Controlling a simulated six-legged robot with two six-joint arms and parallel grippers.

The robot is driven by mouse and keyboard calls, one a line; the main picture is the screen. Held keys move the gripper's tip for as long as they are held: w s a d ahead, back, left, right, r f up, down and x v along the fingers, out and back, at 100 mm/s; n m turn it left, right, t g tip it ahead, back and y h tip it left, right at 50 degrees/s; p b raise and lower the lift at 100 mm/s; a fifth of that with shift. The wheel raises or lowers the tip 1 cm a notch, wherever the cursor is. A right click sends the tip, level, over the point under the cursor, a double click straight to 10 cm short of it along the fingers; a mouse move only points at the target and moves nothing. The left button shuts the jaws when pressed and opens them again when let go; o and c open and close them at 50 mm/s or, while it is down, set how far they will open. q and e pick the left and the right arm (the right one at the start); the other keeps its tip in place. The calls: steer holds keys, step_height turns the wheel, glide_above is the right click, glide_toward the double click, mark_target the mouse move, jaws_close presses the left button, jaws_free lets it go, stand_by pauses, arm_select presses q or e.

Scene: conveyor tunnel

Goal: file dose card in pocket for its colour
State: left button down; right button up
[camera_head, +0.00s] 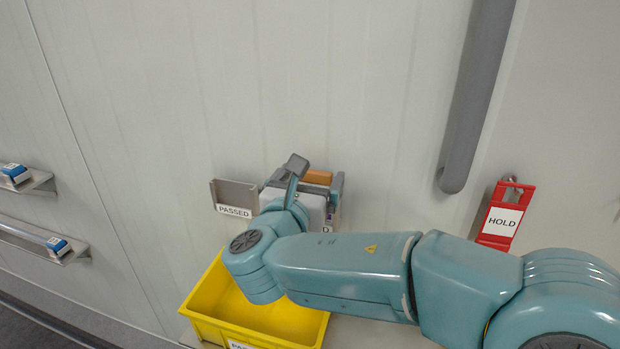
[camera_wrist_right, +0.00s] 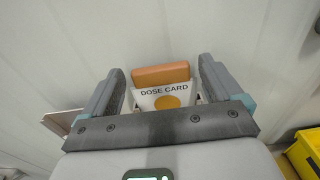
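A white dose card (camera_wrist_right: 165,97) with an orange dot shows in the right wrist view, its lower part hidden behind my gripper. An orange-brown block (camera_wrist_right: 160,73) is just beyond its top edge; it also shows in the head view (camera_head: 318,177). My right gripper (camera_head: 317,173) is at the wall. A grey pocket labelled PASSED (camera_head: 235,196) is left of the gripper. A second label, ending in D (camera_head: 326,228), is mostly hidden by my arm. My left gripper is out of view.
A yellow bin (camera_head: 207,295) stands below my right arm. A red HOLD holder (camera_head: 507,215) and a thick grey pipe (camera_head: 475,110) are on the wall to the right. Two ledges at left carry blue-and-white boxes (camera_head: 15,172) (camera_head: 57,245).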

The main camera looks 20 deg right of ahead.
steer(key=b+v, duration=0.2)
steer(key=v, duration=1.4)
steer(key=shift+s+a, duration=0.1)
stand_by(0.3)
